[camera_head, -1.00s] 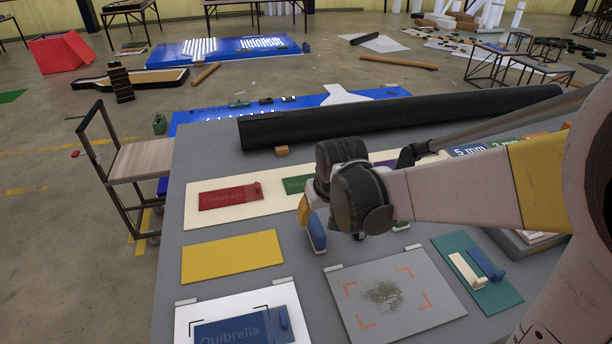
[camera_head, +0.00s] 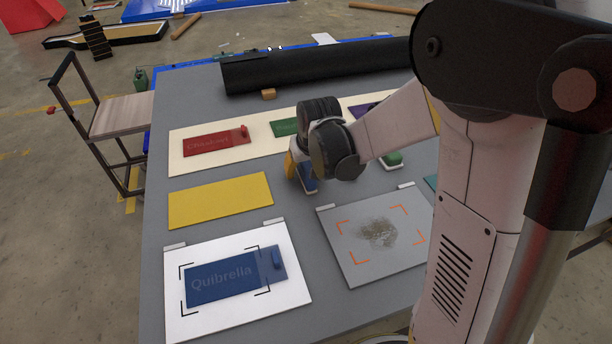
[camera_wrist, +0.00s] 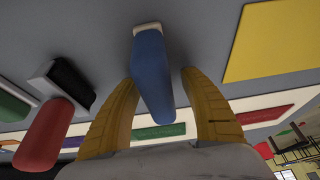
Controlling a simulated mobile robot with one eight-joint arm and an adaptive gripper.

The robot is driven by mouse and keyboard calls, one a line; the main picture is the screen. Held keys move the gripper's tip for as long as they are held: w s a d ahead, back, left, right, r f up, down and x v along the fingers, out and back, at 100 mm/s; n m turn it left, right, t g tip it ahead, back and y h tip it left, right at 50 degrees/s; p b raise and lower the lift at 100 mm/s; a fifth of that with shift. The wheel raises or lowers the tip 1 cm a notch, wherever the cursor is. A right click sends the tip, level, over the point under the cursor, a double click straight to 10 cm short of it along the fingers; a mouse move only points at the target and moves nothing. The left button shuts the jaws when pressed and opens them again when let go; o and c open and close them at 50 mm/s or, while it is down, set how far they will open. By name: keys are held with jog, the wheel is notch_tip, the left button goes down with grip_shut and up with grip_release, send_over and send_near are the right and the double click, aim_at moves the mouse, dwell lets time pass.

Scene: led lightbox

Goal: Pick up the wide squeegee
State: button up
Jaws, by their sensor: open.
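A blue tool with a pale edge (camera_wrist: 152,70) lies between my fingers in the wrist view and looks like the squeegee. The head view shows part of it (camera_head: 307,178) on the grey table, just below my gripper. My gripper (camera_wrist: 158,76) is open, with one yellow finger on each side of the blue tool. In the head view my gripper (camera_head: 300,176) points down at the table, and its wrist hides most of the fingers. I cannot tell whether the fingers touch the tool.
A black tool (camera_wrist: 62,80), a red tool (camera_wrist: 42,135) and a green tool (camera_wrist: 14,107) stand close by in the wrist view. A yellow panel (camera_head: 220,200), a smudged grey plate (camera_head: 365,265) and a white Quibrella board (camera_head: 205,318) lie around. A black roll (camera_head: 320,72) lies behind.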

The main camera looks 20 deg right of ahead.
jog(key=shift+s+r, duration=0.1)
jog(key=shift+f, duration=0.25)
dwell(0.3)
grip_shut()
